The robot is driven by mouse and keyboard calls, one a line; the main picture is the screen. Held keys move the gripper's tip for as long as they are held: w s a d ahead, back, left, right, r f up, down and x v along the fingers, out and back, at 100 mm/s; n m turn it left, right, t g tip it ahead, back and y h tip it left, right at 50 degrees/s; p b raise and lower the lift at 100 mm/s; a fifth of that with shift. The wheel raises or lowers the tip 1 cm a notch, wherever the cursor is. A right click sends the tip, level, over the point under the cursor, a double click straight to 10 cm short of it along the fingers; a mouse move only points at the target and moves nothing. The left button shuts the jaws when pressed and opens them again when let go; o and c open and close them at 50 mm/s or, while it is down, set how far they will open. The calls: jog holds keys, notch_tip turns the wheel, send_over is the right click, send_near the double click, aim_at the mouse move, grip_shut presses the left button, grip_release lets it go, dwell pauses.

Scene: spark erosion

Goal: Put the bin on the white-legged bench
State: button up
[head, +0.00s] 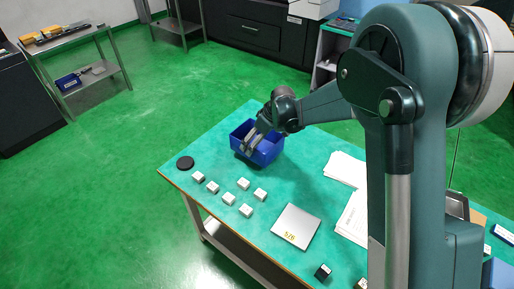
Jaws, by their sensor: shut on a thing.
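The blue bin (268,153) is an open-topped box at the far left part of a teal-topped bench (225,160). My gripper (247,147) reaches down into it from the upper right and is shut on its wall. The bin looks upright. I cannot tell whether its base touches the bench top or hangs just above it. The teal-topped bench has a wooden edge and a pale leg (193,217) showing at its left corner. Which bench counts as white-legged is not certain from this view.
Several white blocks (228,199), a black disc (185,162), a silver plate (296,226) and papers (346,169) lie on the teal top. A metal-legged bench (62,38) stands at the upper left, another (178,27) at the back. Green floor (120,150) between is clear.

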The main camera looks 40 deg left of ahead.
aim_at(257, 148)
jog(key=shift+f, duration=0.1)
jog(key=shift+f+b, duration=0.3)
jog(key=shift+f, duration=1.45)
jog(key=shift+f, duration=0.2)
jog(key=o, duration=1)
jog(key=shift+r, duration=0.2)
jog(key=shift+p+v, duration=0.75)
jog(key=shift+v, duration=5.25)
jog(key=shift+d, duration=0.1)
